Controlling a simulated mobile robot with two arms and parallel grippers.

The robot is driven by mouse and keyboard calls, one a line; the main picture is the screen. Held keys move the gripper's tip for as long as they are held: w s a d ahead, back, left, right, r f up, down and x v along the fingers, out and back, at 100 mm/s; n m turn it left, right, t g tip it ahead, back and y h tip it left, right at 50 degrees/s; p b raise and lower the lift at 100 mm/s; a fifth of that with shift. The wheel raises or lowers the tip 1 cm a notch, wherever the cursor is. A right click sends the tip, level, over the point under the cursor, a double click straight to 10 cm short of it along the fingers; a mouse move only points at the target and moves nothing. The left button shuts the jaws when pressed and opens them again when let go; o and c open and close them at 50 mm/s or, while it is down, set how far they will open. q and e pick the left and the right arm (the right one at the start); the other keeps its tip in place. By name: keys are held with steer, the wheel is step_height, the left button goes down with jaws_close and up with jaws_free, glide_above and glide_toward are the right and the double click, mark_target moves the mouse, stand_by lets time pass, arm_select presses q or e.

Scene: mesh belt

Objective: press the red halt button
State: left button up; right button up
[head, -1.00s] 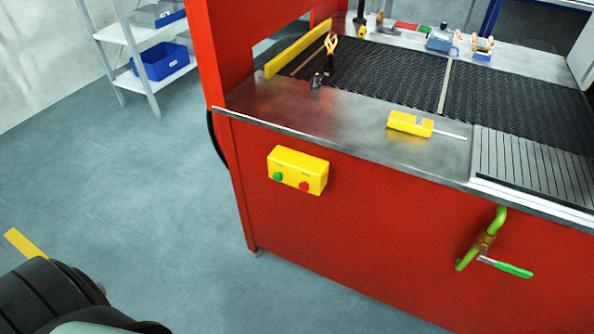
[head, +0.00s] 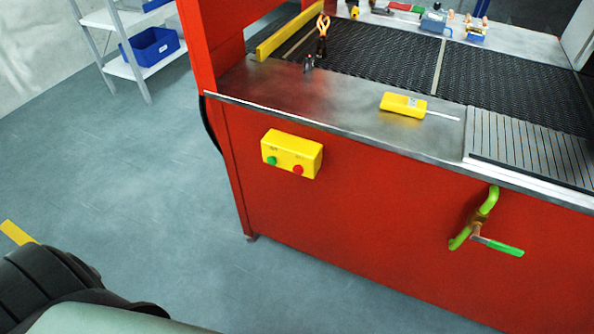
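The red halt button (head: 297,170) is on the right part of a yellow control box (head: 291,154). The box is fixed to the front panel of the red machine (head: 375,220), below its metal top edge. A green button (head: 272,160) is on the left part of the same box. Nothing covers the buttons. Neither gripper shows in the head view; only a dark and grey part of my own body is in the lower left corner, apart from the box.
A green-handled valve (head: 485,236) sticks out of the panel to the right. A yellow handheld device (head: 403,105) with a thin probe lies on the metal top. A white shelf with a blue bin (head: 153,54) stands at the back left.

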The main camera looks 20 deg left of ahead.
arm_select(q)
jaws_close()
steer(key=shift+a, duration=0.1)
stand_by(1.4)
